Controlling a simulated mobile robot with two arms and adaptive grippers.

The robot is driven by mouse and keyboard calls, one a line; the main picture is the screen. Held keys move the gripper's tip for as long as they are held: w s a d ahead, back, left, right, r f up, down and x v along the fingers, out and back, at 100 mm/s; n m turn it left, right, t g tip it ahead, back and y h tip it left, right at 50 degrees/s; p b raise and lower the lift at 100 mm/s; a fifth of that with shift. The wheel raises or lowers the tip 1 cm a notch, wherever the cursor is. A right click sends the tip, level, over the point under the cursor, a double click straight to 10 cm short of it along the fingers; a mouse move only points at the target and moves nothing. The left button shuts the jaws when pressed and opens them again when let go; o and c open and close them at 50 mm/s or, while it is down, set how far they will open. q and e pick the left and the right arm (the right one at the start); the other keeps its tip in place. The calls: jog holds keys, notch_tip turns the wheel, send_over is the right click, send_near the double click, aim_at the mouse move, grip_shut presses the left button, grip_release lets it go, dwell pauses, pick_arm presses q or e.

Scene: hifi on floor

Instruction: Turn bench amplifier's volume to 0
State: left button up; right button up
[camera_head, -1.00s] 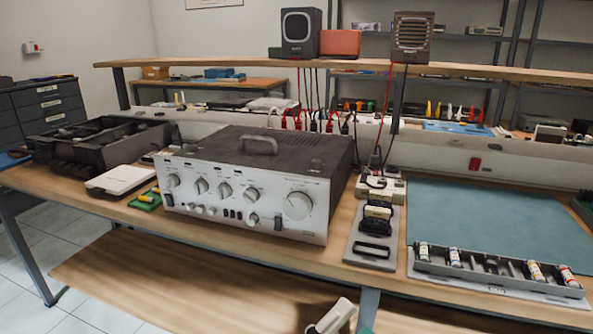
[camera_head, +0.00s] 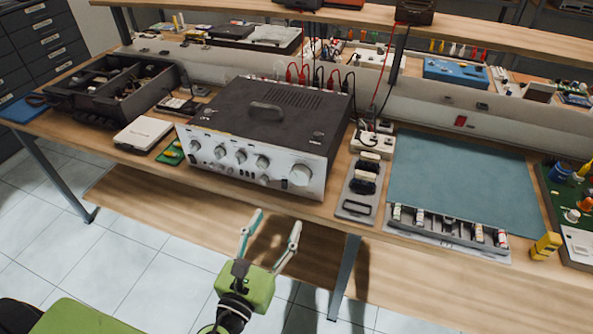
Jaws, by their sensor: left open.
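The bench amplifier (camera_head: 262,128) stands on the workbench, a dark box with a handle on top and a silver front panel with several knobs. Its largest knob (camera_head: 300,175) is at the right end of the panel. I cannot read any marks around the knobs. My left gripper (camera_head: 277,222) is in front of and below the amplifier, beyond the bench's front edge. Its two fingers are spread, empty, and apart from the panel. My right gripper is not in view.
A black tray of parts (camera_head: 75,100) and a white box (camera_head: 144,134) are left of the amplifier. A grey holder (camera_head: 354,207) and a teal mat (camera_head: 455,178) are on its right. The wooden lower shelf (camera_head: 180,214) runs beneath. Cables rise behind the amplifier.

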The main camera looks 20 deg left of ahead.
aim_at(299, 178)
pick_arm(q)
jog(key=w+p, duration=0.3)
jog(key=w, duration=0.9)
jog(key=shift+w+d, duration=0.1)
jog(key=shift+d, duration=0.1)
jog(key=shift+w, duration=0.8)
jog(key=c, duration=1.1)
